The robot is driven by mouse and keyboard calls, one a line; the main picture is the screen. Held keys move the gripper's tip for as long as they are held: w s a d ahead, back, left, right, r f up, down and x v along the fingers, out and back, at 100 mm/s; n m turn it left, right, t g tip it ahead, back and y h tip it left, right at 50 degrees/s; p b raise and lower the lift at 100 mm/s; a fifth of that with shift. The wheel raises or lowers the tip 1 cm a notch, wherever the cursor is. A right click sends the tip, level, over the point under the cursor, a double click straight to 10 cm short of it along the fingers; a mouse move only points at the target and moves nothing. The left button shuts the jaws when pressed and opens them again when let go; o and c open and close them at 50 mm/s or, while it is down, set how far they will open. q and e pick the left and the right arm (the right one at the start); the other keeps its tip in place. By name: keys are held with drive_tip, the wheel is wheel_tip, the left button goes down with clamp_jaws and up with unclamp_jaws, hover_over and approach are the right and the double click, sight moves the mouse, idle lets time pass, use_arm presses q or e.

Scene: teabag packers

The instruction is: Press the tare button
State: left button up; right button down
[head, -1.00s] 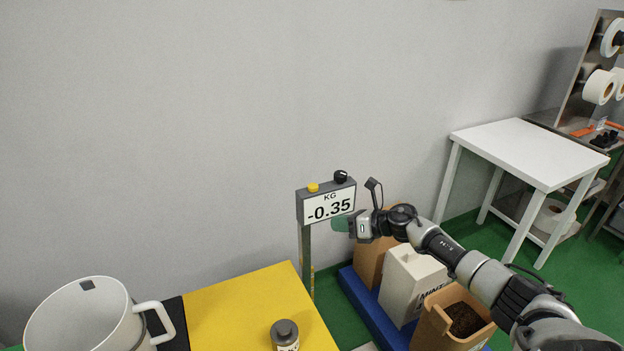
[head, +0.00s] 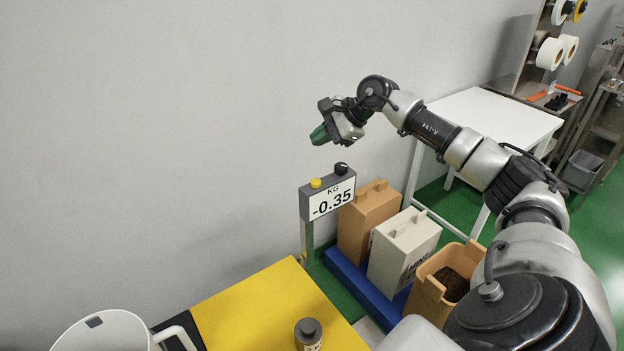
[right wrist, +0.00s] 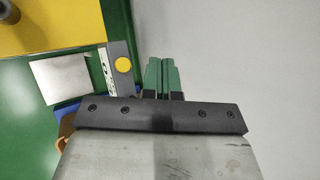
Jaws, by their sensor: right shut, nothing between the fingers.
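The scale display (head: 327,200) stands on a post and reads -0.35 KG. On its top sit a yellow button (head: 316,183) on the left and a black knob (head: 341,168) on the right. No label shows which one is the tare button. My right gripper (head: 318,136) is shut and empty, above and apart from the display's top. In the right wrist view its green fingertips (right wrist: 163,62) are together, to the right of the yellow button (right wrist: 123,64). My left gripper is not in view.
A yellow table top (head: 262,310) holds a grey weight (head: 308,333), with a white pot (head: 105,335) beside it. Brown and white bags (head: 402,245) stand on a blue platform (head: 345,280). A grey wall (head: 180,130) rises behind.

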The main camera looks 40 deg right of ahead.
drive_tip(key=b, duration=0.5)
hover_over(317, 183)
wheel_tip(317, 183, down, 8)
drive_tip(key=shift+w+r, duration=0.15)
drive_tip(key=shift+d+f+b, duration=0.1)
drive_tip(key=shift+f+b, duration=0.25)
drive_tip(key=shift+f, duration=0.3)
idle(1.3)
drive_tip(key=shift+f+b, duration=0.4)
drive_tip(key=shift+b, duration=0.15)
drive_tip(key=shift+f+b, duration=0.5)
drive_tip(key=shift+b, duration=0.05)
idle(0.8)
drive_tip(key=shift+r, duration=0.1)
drive_tip(key=shift+r+p, duration=0.5)
drive_tip(key=shift+r, duration=0.35)
